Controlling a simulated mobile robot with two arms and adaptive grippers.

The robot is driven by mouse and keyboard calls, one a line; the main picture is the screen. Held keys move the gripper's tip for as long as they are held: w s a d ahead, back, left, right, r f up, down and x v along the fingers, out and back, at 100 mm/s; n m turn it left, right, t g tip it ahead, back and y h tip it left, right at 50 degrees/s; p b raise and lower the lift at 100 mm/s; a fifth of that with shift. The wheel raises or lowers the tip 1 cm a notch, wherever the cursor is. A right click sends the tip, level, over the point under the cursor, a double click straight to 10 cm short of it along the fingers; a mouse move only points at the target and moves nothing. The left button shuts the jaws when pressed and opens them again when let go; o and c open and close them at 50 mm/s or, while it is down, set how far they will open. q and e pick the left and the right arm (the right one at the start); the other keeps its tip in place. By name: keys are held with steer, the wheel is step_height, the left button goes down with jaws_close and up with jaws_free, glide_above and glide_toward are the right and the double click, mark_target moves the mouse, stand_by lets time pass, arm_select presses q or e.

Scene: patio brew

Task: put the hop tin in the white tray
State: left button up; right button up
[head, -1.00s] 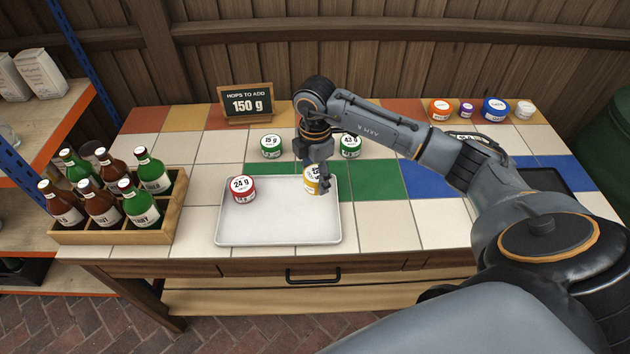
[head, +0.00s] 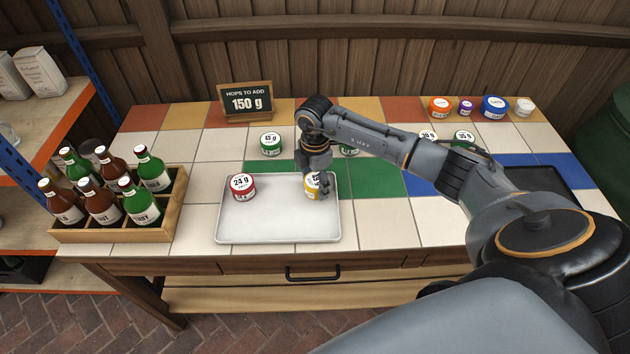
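The white tray (head: 278,232) lies near the front of the tiled table. A red-banded tin marked 24 g (head: 242,187) stands in its left back part. My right gripper (head: 319,189) points down over the tray's right back part. It is shut on a yellow hop tin (head: 311,186), whose right side and part of its label the fingers hide. I cannot tell whether this tin touches the tray floor. My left gripper is not in view.
Green tins stand behind the tray, one marked 15 g (head: 270,144) and one partly hidden (head: 349,147). Two more tins, 30 g (head: 428,136) and 35 g (head: 464,138), stand behind my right arm. A bottle crate (head: 120,236) is left. A sign (head: 246,102) reads 150 g.

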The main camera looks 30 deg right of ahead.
mark_target(315, 181)
steer(key=shift+o, duration=1.4)
steer(key=shift+r, duration=0.1)
step_height(315, 181, up, 12)
steer(key=shift+b, duration=0.4)
